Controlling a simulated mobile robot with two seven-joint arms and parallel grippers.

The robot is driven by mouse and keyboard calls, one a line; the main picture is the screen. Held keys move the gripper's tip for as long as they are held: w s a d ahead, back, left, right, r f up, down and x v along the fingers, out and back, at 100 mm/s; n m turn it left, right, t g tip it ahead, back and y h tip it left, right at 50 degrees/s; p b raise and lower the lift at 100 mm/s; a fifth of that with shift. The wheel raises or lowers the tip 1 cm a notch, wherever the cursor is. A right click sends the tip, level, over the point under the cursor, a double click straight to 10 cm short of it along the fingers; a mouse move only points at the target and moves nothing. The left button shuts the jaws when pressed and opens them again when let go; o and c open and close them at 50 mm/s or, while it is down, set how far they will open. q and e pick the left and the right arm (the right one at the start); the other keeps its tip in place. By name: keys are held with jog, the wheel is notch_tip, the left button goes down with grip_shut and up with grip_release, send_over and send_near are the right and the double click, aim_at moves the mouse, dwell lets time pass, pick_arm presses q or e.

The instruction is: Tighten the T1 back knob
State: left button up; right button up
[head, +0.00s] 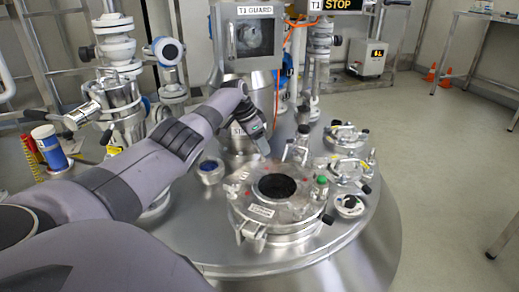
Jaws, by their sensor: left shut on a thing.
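The round steel T1 lid (240,207) with a dark opening (276,187) sits on top of the vessel. Swing clamps stand around its rim, one at the front (250,232) and one at the back right (300,148). My left arm reaches in from the left. My left gripper (263,147) points down at the back edge of the lid and is shut on the back knob, which is mostly hidden by the fingers. How far the knob is turned does not show. My right gripper is not in view.
The T1 GUARD box (249,40) stands close behind the gripper. Valves and pipes (118,50) crowd the back left. A blue container (49,147) stands at the left. Smaller fittings (346,137) sit right of the lid. The floor at the right (440,150) is clear.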

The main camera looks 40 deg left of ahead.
aim_at(256, 147)
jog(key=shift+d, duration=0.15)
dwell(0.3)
pick_arm(q)
jog(key=o, duration=1.1)
jog(key=shift+c, duration=0.2)
jog(key=shift+r, duration=0.1)
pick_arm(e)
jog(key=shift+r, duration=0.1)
pick_arm(q)
jog(key=shift+s+a+r+p, duration=0.1)
jog(key=shift+s+r+p, duration=0.1)
jog(key=shift+r+p, duration=0.25)
jog(key=shift+p+v, duration=0.75)
jog(key=shift+v, duration=0.25)
jog(key=shift+p+v, duration=0.85)
jog(key=shift+v, duration=1.25)
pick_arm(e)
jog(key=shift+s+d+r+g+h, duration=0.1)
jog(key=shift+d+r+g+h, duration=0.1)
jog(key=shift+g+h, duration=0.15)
